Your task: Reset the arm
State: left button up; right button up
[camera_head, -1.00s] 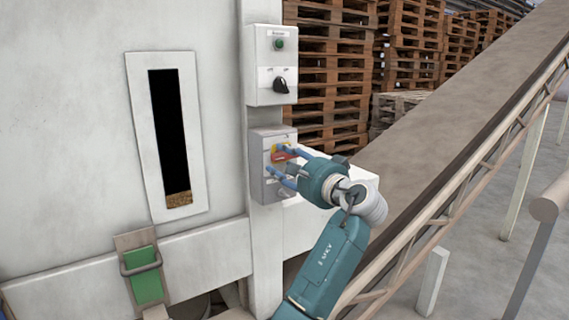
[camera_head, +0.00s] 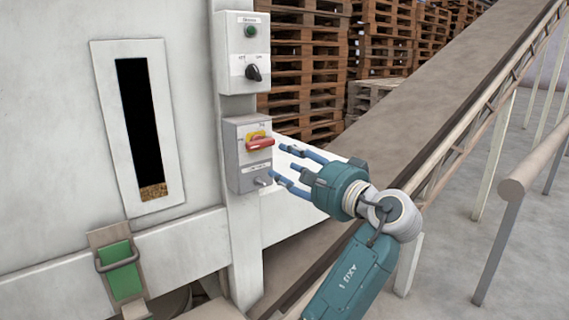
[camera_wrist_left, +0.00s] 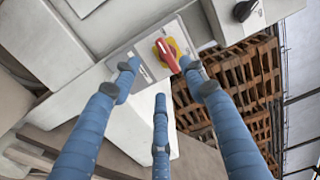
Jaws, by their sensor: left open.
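My left gripper (camera_head: 280,164) is open and empty. Its blue fingers point left at a grey switch box (camera_head: 248,178), with a gap between the fingertips and the box. The box carries a red rotary handle (camera_head: 261,143) on a yellow plate, and the handle lies roughly level. In the left wrist view, the open fingers (camera_wrist_left: 160,78) spread below and beside the red handle (camera_wrist_left: 166,55), with nothing between them. My right gripper is not in view.
A control box (camera_head: 245,58) with a green button and black knob sits above the switch box. A sloping conveyor (camera_head: 430,120) runs behind my arm. Stacked wooden pallets (camera_head: 305,70) stand behind. A rail (camera_head: 520,180) stands at the right over open floor.

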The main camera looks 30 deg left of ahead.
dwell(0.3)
pick_arm(q)
jog(key=w+d+f+m+t+h, duration=0.2)
jog(key=w+f+m+h, duration=0.15)
jog(key=f, duration=1.15)
jog(key=w+d+f+m+t+h, duration=0.1)
jog(key=w+f+m+h, duration=0.3)
jog(key=f, duration=1.1)
jog(key=s+d+f+g+h, duration=0.1)
jog(key=s+f, duration=0.2)
jog(key=f, duration=0.7)
jog(key=s+d+f+g+h, duration=0.1)
jog(key=s+d+f+h, duration=0.15)
jog(key=f, duration=0.75)
jog(key=s+d+f, duration=0.1)
jog(key=s+f, duration=0.3)
jog(key=f, duration=0.6)
jog(key=s+d+f+n+g+h, duration=0.3)
jog(key=s+f+n+g+h, duration=0.1)
jog(key=s+f, duration=1.9)
jog(key=s+a+f+n+g, duration=0.1)
jog(key=s+f+n, duration=0.1)
jog(key=s, duration=1.2)
jog(key=s+f+n+g+h, duration=0.1)
jog(key=s+f+n, duration=0.2)
jog(key=s, duration=1.2)
jog(key=shift+a+f+g+h, duration=0.3)
jog(key=shift+a+f+g, duration=0.1)
jog(key=shift+f, duration=0.45)
